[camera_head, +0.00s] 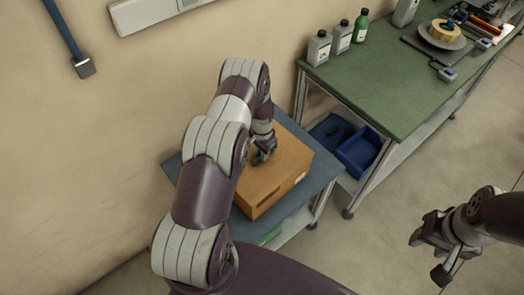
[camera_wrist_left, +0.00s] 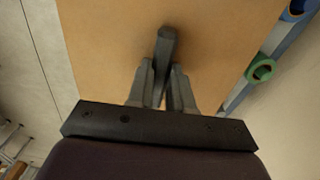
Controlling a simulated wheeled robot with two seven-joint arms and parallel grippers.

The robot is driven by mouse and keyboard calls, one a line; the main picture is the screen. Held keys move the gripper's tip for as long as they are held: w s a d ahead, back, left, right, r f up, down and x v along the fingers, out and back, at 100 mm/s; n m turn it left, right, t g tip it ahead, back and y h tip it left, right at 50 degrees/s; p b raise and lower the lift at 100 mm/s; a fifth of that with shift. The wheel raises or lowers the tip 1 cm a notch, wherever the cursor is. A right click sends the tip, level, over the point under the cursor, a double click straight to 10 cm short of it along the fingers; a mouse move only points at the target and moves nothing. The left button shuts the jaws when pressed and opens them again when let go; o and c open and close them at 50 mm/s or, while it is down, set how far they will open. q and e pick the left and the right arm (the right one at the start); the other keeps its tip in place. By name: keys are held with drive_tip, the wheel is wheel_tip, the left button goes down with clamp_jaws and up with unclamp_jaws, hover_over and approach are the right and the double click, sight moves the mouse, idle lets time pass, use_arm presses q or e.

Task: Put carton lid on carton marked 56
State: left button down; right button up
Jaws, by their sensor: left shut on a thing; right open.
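A brown carton (camera_head: 262,195) stands on a small blue-grey table, with a dark slot and a small white label on its visible sides. I cannot read a number on it. Its flat brown top, seemingly the carton lid (camera_head: 290,153), also fills much of the left wrist view (camera_wrist_left: 105,45). I cannot tell whether the lid is fully seated. My left gripper (camera_head: 263,157) is over the top, its fingers (camera_wrist_left: 163,85) shut on a dark upright grip on the lid. My arm hides the carton's left part. My right gripper (camera_head: 429,257) is open and empty, away to the right.
The small table (camera_head: 311,190) stands by the wall. A blue bin (camera_head: 359,152) sits beneath. Floor around my right gripper is clear.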

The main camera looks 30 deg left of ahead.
use_arm(q)
drive_tip(key=shift+w, duration=0.1)
drive_tip(key=c, duration=0.9)
unclamp_jaws()
drive_tip(key=shift+w+f, duration=0.1)
drive_tip(key=shift+c, duration=0.2)
drive_tip(key=shift+r, duration=0.2)
drive_tip(key=shift+r, duration=0.35)
wheel_tip(320, 180, up, 12)
drive_tip(key=b, duration=0.3)
drive_tip(key=shift+f, duration=0.15)
